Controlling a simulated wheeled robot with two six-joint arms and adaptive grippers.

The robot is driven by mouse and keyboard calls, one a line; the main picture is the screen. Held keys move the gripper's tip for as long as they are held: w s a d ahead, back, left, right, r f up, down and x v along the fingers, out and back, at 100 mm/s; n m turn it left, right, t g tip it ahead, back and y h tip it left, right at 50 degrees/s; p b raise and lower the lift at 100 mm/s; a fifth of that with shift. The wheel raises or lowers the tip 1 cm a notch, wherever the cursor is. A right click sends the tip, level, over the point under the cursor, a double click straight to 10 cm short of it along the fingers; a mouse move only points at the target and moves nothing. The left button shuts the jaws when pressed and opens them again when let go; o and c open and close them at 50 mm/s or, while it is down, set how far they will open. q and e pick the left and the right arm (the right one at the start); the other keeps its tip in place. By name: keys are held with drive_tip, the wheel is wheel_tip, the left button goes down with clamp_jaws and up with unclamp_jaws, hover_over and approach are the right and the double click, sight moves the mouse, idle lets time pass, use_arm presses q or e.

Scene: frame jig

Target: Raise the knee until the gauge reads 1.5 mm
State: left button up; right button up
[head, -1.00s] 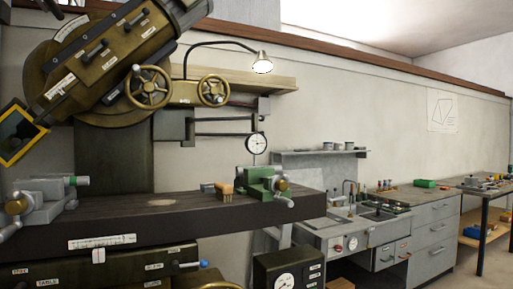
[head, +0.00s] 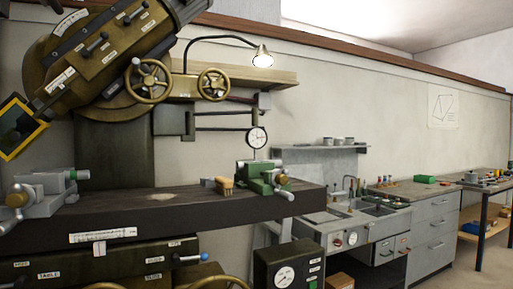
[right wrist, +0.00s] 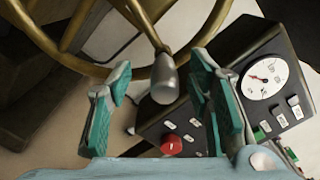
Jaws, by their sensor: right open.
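The dial gauge (head: 257,137) hangs on an arm above the green vise (head: 263,177) on the dark machine table (head: 155,204). Its reading is too small to tell. The knee is not clearly identifiable; brass wheel rims (head: 222,281) show at the bottom edge of the head view. In the right wrist view, my right gripper (right wrist: 160,72) has teal pads and is open. The grey handle (right wrist: 164,82) of a large brass handwheel (right wrist: 78,66) stands between its fingers, with gaps visible on both sides. Neither gripper shows in the head view.
A dark control box (right wrist: 258,85) with a white dial and red button stands right of the handwheel. A grey vise (head: 38,192) and a brush (head: 225,185) are on the table. A lamp (head: 262,58) hangs above. A sink bench (head: 350,228) stands at right.

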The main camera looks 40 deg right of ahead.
drive_tip(key=p+v, duration=0.1)
drive_tip(key=v, duration=0.6)
drive_tip(key=shift+s+p, duration=0.25)
drive_tip(key=shift+p, duration=0.05)
